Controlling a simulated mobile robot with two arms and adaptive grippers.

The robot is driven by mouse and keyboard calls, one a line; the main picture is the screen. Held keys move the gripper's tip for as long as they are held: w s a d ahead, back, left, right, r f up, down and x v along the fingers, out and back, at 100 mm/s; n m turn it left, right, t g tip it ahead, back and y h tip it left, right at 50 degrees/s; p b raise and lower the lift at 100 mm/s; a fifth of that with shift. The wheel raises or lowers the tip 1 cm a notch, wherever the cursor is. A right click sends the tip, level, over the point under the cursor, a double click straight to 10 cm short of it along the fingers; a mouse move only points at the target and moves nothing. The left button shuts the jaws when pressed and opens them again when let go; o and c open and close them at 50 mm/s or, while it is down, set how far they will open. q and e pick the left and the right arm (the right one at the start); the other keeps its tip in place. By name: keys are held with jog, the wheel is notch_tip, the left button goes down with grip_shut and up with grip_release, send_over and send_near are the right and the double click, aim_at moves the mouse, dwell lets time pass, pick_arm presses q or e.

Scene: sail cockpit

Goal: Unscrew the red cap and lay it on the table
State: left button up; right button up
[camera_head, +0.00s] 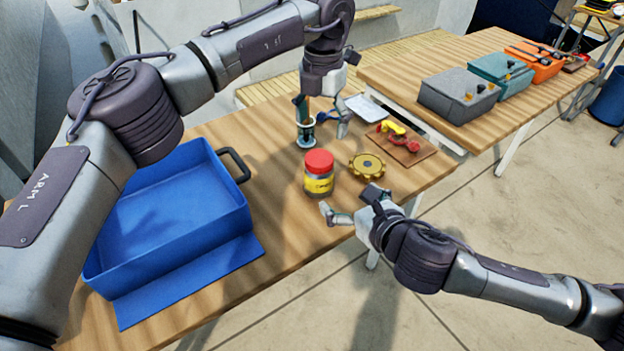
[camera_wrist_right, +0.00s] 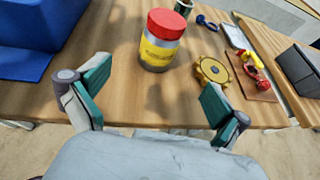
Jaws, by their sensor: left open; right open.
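A jar (camera_head: 318,186) with a yellow label stands upright on the wooden table (camera_head: 275,262). The red cap (camera_head: 319,161) sits on top of the jar. In the right wrist view the jar (camera_wrist_right: 159,52) and its red cap (camera_wrist_right: 166,23) show ahead, between and beyond my fingers. My left gripper (camera_head: 322,120) is open above the table, behind the jar, fingers pointing down. My right gripper (camera_head: 350,205) is open and empty at the table's front edge, to the right of the jar and apart from it; it also shows in the right wrist view (camera_wrist_right: 152,92).
A blue bin (camera_head: 215,215) stands on the left. A yellow gear (camera_head: 367,166) lies right of the jar. A brown board (camera_head: 402,146) holds red and yellow parts behind it. A second table (camera_head: 400,78) bears grey, teal and orange boxes. Bare tabletop lies in front of the jar.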

aim_at(324, 181)
pick_arm(q)
jog(key=shift+f, duration=0.55)
pick_arm(e)
jog(key=shift+f, duration=0.55)
pick_arm(q)
jog(key=shift+w+a+b, duration=0.1)
jog(key=shift+w+b, duration=0.1)
jog(key=shift+b, duration=0.1)
pick_arm(e)
jog(key=shift+w+a+f, duration=0.15)
jog(key=shift+w+a, duration=0.05)
jog(key=shift+w, duration=0.15)
pick_arm(q)
jog(key=shift+w, duration=0.1)
pick_arm(e)
jog(key=x, duration=1.3)
jog(key=shift+w+a, duration=0.2)
jog(key=shift+w, duration=0.05)
